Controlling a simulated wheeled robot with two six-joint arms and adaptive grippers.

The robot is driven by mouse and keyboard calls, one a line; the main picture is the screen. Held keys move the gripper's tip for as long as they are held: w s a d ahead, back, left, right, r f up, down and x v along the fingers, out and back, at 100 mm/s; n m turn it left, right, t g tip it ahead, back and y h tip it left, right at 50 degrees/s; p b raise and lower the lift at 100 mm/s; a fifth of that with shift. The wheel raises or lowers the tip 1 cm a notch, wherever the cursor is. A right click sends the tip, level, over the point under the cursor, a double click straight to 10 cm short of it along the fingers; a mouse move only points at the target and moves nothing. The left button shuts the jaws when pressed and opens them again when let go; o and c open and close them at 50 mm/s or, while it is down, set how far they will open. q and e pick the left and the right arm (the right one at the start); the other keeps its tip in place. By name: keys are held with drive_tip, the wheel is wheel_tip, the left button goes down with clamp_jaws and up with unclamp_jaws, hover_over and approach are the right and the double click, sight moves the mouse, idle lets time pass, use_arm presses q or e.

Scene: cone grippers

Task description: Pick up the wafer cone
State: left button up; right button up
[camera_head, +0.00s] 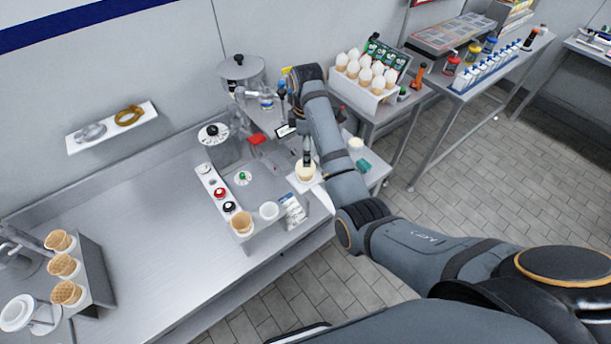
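Three waffle-patterned wafer cones stand in a metal rack (92,270) at the left end of the counter: a back cone (60,241), a middle cone (63,265) and a front cone (68,293). My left gripper is not in view.
A round cream-topped object (305,172) is beside my forearm. A white box of pale cones (368,82) stands on a back table. The counter (165,225) between rack and holder is clear.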

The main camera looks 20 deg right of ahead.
sight(306, 169)
wheel_tip(306, 169, down, 6)
drive_tip(key=b, duration=0.5)
drive_tip(key=shift+w+r, duration=0.15)
drive_tip(key=shift+r, duration=0.1)
wheel_tip(306, 169, down, 2)
drive_tip(key=b, duration=0.2)
drive_tip(key=shift+b, duration=0.4)
wheel_tip(306, 169, down, 2)
drive_tip(key=shift+w+p, duration=0.15)
drive_tip(key=shift+p, duration=0.6)
drive_tip(key=shift+w+f, duration=0.1)
drive_tip(key=shift+f, duration=0.4)
drive_tip(key=shift+c, duration=0.4)
drive_tip(key=c, duration=0.8)
